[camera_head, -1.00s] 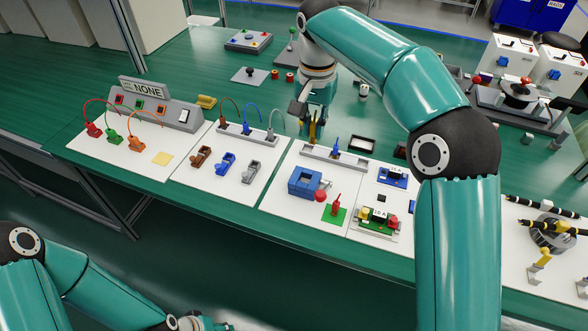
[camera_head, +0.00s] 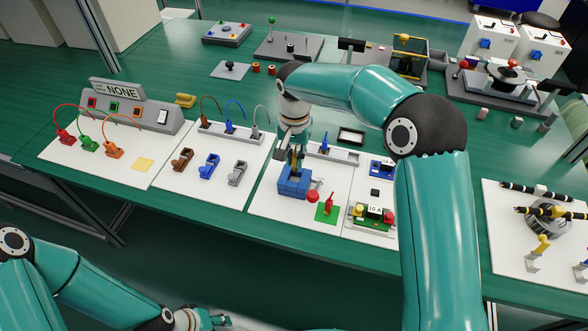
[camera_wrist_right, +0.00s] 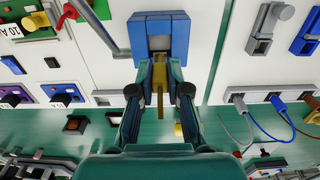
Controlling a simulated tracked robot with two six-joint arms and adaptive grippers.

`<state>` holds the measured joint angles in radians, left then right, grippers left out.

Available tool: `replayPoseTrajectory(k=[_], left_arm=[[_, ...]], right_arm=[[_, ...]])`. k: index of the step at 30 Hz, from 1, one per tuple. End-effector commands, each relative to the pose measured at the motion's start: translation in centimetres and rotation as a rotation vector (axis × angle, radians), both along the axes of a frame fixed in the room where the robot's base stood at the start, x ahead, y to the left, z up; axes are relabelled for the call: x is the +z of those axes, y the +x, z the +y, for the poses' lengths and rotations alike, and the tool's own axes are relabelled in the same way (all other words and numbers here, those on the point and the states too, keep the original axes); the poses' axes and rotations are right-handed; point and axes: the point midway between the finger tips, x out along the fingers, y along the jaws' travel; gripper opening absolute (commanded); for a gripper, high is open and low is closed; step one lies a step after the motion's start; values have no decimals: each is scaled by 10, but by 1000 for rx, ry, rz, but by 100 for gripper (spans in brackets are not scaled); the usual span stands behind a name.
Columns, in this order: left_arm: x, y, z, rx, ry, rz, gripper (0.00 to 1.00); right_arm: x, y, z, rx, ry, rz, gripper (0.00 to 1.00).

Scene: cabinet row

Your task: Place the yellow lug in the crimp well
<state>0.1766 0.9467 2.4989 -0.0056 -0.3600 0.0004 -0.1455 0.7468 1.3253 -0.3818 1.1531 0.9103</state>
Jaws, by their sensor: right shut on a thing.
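My right gripper (camera_head: 294,160) is shut on the yellow lug and points down over the blue block (camera_head: 293,183), which looks like the crimp well's housing. In the right wrist view, the lug (camera_wrist_right: 160,78) is a slim yellow piece between the fingertips (camera_wrist_right: 160,66). Its tip is close to the grey face of the blue block (camera_wrist_right: 178,38). I cannot tell whether the lug touches the block or enters the well; the opening is hidden. My left gripper (camera_head: 212,320) is at the bottom edge, partly cut off, away from the bench.
A red-knobbed lever (camera_head: 312,196) and a green pad with a red piece (camera_head: 327,210) sit right of the block. A grey rack with a blue plug (camera_head: 324,145) stands behind. Brown, blue and grey clips (camera_head: 208,166) lie to the left.

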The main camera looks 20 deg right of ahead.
Motion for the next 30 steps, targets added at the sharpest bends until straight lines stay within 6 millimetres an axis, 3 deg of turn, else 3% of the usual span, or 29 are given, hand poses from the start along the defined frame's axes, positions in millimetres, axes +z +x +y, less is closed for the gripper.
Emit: replayPoseTrajectory(k=[12,24,25,28,30], left_arm=[[3,0,0,0,0,0,40],[0,0,0,0,0,0,40],[1,0,0,0,0,0,40],[1,0,0,0,0,0,40],[1,0,0,0,0,0,40]], right_arm=[[-44,-1,0,1,-1,3,0],[-51,0,0,1,0,0,0],[-50,0,1,1,0,0,21],[-50,0,0,1,0,0,37],[-50,0,0,1,0,0,41]])
